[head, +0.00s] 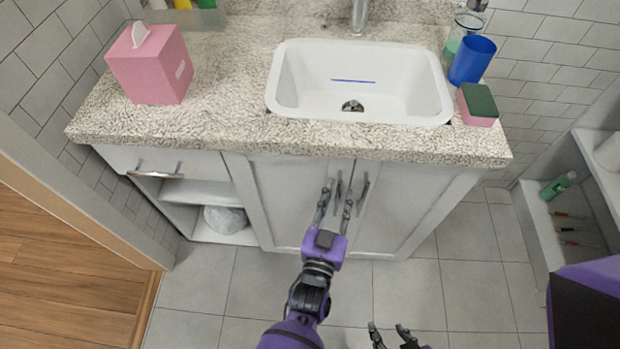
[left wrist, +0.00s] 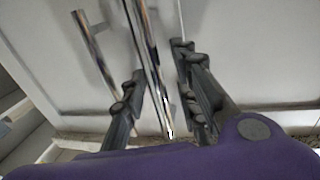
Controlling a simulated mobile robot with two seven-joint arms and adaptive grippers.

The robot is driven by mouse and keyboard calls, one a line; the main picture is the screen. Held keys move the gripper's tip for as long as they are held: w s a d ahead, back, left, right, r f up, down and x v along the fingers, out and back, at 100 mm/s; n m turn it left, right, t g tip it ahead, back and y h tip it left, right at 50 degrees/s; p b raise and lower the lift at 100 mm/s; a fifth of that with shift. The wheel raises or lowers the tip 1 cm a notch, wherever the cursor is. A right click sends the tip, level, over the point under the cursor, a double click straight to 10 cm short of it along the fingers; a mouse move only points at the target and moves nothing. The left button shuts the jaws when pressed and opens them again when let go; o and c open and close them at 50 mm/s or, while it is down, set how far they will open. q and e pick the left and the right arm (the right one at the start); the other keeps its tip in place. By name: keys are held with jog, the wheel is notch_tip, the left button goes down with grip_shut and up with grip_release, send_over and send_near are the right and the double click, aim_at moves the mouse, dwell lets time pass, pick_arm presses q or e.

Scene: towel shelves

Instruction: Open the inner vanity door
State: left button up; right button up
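The white vanity has two doors under the sink, a left door (head: 283,205) and a right door (head: 415,200); both look shut. The left door's upright metal handle (head: 338,190) and the right door's handle (head: 363,190) stand side by side near the middle seam. My left gripper (head: 335,193) is at the left handle with its fingers apart, one on each side. In the left wrist view, a handle (left wrist: 150,60) runs between the open fingers, and a second handle (left wrist: 95,50) is outside them. I cannot tell whether a finger touches. My right gripper (head: 390,328) is open and empty, low over the floor.
A drawer with a handle (head: 155,175) and open shelves (head: 185,192) are left of the doors. A wall or frame edge (head: 70,200) stands further left. A low shelf unit (head: 540,225) is at right. The tiled floor (head: 410,290) before the doors is clear.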

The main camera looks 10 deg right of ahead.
pick_arm(q)
grip_shut()
